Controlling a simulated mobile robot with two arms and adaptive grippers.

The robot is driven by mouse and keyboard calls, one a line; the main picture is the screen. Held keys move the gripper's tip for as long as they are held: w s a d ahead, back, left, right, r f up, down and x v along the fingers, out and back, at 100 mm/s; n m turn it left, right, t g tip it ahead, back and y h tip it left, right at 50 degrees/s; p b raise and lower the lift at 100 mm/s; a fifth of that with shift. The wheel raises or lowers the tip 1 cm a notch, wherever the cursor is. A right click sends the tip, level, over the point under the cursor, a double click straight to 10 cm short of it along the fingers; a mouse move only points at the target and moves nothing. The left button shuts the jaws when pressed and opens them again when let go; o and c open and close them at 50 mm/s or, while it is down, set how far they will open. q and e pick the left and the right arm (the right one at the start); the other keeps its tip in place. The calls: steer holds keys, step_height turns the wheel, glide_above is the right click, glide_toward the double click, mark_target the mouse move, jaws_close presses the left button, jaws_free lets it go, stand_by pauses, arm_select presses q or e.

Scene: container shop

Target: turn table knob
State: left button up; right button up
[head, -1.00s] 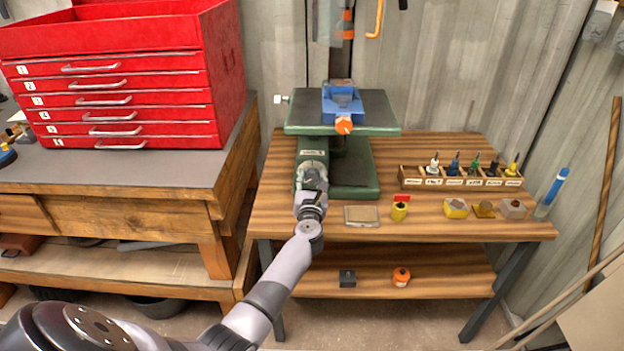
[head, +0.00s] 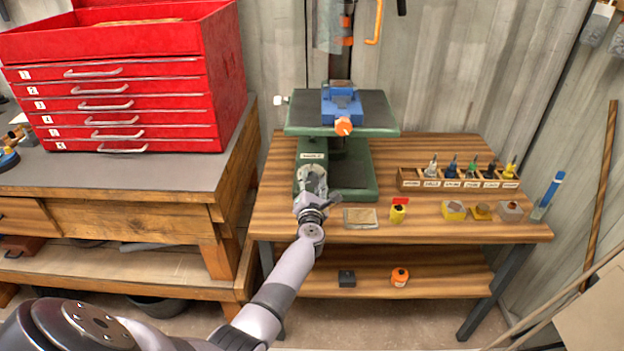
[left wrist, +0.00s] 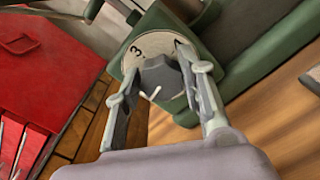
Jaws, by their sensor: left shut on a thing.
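The green machine (head: 355,172) stands on the wooden workbench, with its flat table (head: 385,118) on top. My left gripper (head: 313,180) is at the machine's front left face, below a small label. In the left wrist view, the dark grey knob (left wrist: 163,80) sits on a pale round dial (left wrist: 152,45) with numbers, a "3" among them. The two fingers of my left gripper (left wrist: 160,72) are shut on the knob, one on each side. In the head view my gripper and wrist hide the knob. My right gripper is not in view.
A blue vise (head: 342,106) with an orange knob (head: 343,126) sits on the machine's table. A bottle rack (head: 410,182) and several small items stand on the workbench (head: 280,205) to the right. A red tool chest (head: 130,95) stands on the left bench.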

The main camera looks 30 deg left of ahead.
arm_select(q)
steer(key=m+p, duration=0.1)
steer(key=m, duration=0.3)
steer(key=shift+d+m, duration=0.1)
steer(key=shift+m, duration=0.3)
steer(key=m+p, duration=0.2)
steer(key=m, duration=0.3)
steer(key=shift+f, duration=0.2)
steer(key=m+p, duration=0.1)
steer(key=m, duration=0.4)
steer(key=shift+f+m, duration=0.15)
steer(key=shift+m, duration=0.25)
steer(key=m+p, duration=0.1)
steer(key=m, duration=0.3)
steer(key=shift+f+m, duration=0.15)
steer(key=shift+m, duration=0.15)
steer(key=o, duration=1.1)
steer(key=shift+p, duration=0.3)
steer(key=shift+o, duration=0.2)
